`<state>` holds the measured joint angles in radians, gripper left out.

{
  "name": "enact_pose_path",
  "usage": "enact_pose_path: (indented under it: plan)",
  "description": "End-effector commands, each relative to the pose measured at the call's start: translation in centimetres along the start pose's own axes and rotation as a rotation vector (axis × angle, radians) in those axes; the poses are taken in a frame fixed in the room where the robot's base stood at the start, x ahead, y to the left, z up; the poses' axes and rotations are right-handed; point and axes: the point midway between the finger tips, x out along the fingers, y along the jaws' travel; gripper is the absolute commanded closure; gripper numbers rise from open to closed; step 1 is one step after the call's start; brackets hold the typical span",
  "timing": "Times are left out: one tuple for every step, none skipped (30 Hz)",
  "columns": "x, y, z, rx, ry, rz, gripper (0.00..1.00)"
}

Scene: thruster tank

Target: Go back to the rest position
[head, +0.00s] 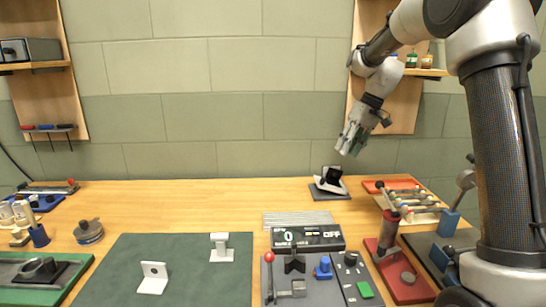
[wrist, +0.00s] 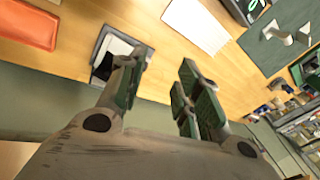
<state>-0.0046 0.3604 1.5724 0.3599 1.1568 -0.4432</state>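My gripper (head: 350,145) hangs in the air above the back part of the workbench, in front of the tiled wall, pointing down. In the wrist view its two green-padded fingers (wrist: 160,90) stand apart with nothing between them, so it is open and empty. Below it on the bench, at the back, a small black and white device (head: 331,180) sits on a dark square base. In the wrist view this device (wrist: 117,48) is partly covered by the left finger. My arm comes in from the right side of the head view.
The wooden bench (head: 180,195) holds a green mat (head: 120,285) with two white brackets, a counter box marked OFF (head: 307,238), a red-handled lever fixture (head: 270,275) and a red tray (head: 400,280). Shelves hang on the wall at left (head: 35,66) and behind my gripper. The back middle is clear.

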Motion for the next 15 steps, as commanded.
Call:
enact_pose_path:
  plan:
    - [-2.1,-0.8,2.2,0.013,0.014,0.026,0.66]
    - [-3.1,-1.2,3.4,0.024,0.02,0.041,0.66]
    - [-4.3,-1.6,5.1,0.036,0.029,0.062,0.66]
    - [-5.2,-1.9,6.4,0.047,0.037,0.077,0.66]
    - [-6.0,-2.2,7.8,0.056,0.044,0.092,0.66]
    - [-6.9,-2.7,9.6,0.069,0.054,0.112,0.66]
    - [-7.6,-2.9,11.0,0.079,0.062,0.127,0.66]
    - [-8.1,-3.2,12.3,0.088,0.071,0.141,0.66]
    - [-8.8,-3.5,14.3,0.102,0.081,0.161,0.66]
    - [-9.2,-3.8,15.7,0.111,0.091,0.175,0.66]
    - [-9.6,-4.0,17.1,0.121,0.1,0.189,0.66]
    - [-10.0,-4.3,19.1,0.134,0.113,0.207,0.66]
    - [-10.2,-4.4,20.5,0.142,0.122,0.221,0.66]
    - [-10.3,-4.6,22.0,0.152,0.132,0.235,0.66]
    - [-10.4,-4.8,23.9,0.164,0.145,0.252,0.66]
